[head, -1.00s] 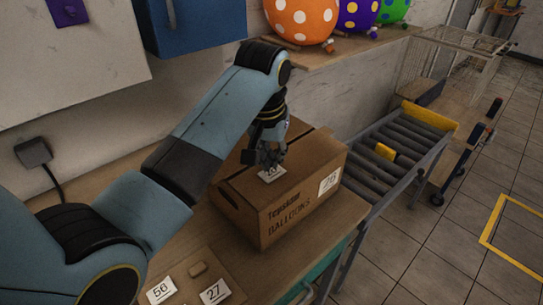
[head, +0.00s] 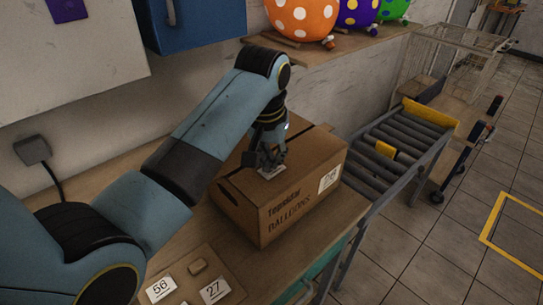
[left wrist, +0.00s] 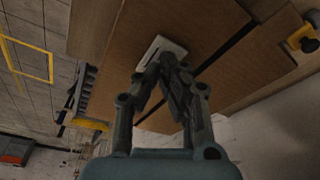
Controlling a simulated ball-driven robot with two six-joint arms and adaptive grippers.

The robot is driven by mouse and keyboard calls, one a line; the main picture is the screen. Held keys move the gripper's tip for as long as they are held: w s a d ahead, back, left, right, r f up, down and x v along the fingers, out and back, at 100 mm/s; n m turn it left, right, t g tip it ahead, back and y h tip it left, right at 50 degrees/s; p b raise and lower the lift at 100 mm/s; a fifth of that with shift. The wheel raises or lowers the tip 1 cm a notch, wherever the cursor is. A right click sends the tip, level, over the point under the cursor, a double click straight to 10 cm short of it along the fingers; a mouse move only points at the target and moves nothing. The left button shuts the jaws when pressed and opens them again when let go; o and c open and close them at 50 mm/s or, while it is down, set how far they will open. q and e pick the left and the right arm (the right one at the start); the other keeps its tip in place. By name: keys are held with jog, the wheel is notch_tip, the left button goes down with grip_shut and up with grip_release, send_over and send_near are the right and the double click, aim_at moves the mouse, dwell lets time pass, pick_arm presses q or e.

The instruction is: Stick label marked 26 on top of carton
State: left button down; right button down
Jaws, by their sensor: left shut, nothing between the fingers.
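In the left wrist view the closed fingertips (left wrist: 167,60) are at the label's edge. My right gripper is not in view.
A roller conveyor (head: 400,150) runs from the carton's right. Spotted balls (head: 303,20) sit on a shelf behind.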

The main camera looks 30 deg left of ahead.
pick_arm(q)
jog(key=shift+f, duration=0.4)
jog(key=shift+s+f+p, duration=0.1)
jog(key=shift+p, duration=0.3)
dwell(1.5)
jog(key=shift+r, duration=3.6)
